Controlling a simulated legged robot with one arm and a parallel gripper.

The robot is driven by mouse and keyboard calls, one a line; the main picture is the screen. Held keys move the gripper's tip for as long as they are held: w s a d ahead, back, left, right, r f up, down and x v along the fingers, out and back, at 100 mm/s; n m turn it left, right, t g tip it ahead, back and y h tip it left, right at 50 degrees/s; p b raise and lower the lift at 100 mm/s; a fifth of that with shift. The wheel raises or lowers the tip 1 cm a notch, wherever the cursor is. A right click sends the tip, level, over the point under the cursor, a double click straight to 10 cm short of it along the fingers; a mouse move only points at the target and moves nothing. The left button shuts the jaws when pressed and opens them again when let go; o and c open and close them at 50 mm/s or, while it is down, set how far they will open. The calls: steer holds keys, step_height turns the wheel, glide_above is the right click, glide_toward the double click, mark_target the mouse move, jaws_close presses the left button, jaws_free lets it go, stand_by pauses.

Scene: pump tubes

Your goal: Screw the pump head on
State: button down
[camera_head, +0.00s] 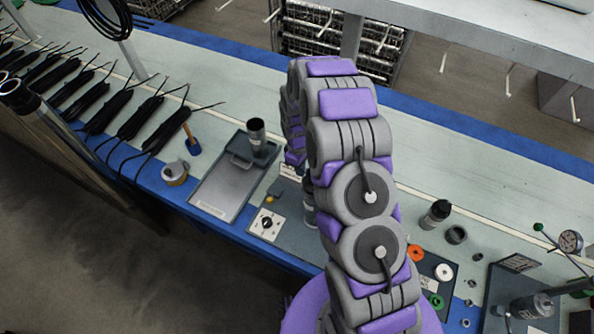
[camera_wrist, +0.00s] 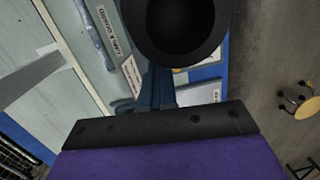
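My gripper (camera_wrist: 158,88) shows in the wrist view as a dark bar with dark fingers reaching up to a large black round part (camera_wrist: 178,22). This part shows its round end and hides the fingertips, so I cannot tell whether they grip it. In the head view my arm hides my gripper. A grey cylinder (camera_head: 309,207) shows partly behind my arm, near a small plate with a black knob (camera_head: 266,224). A dark cylinder (camera_head: 257,134) stands upright at the back of a grey tray (camera_head: 217,191). Another dark cylinder (camera_head: 435,214) is right of my arm. I cannot tell which is the pump head.
A tape roll (camera_head: 175,173) and a blue-based tool (camera_head: 190,140) lie left of the tray. Black tube bundles (camera_head: 125,112) line the left. Orange, white and green rings (camera_head: 444,271) lie right of my arm. A dial gauge stand (camera_head: 571,243) is at far right.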

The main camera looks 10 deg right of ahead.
steer(key=shift+w+d+m, duration=0.1)
steer(key=shift+d+m, duration=0.05)
steer(key=shift+m, duration=0.15)
steer(key=m, duration=0.1)
steer(key=d+m, duration=0.1)
steer(key=m, duration=0.1)
steer(key=shift+w+d, duration=0.3)
steer(key=shift+w, duration=0.05)
steer(key=shift+d+m, duration=0.5)
steer(key=shift+m, duration=0.4)
steer(key=shift+d+m, duration=0.45)
steer(key=shift+m, duration=0.45)
steer(key=shift+s+d+r+m, duration=0.1)
steer(key=shift+d+m, duration=0.35)
steer(key=shift+m, duration=0.45)
steer(key=shift+d+m, duration=0.45)
steer(key=shift+m, duration=0.45)
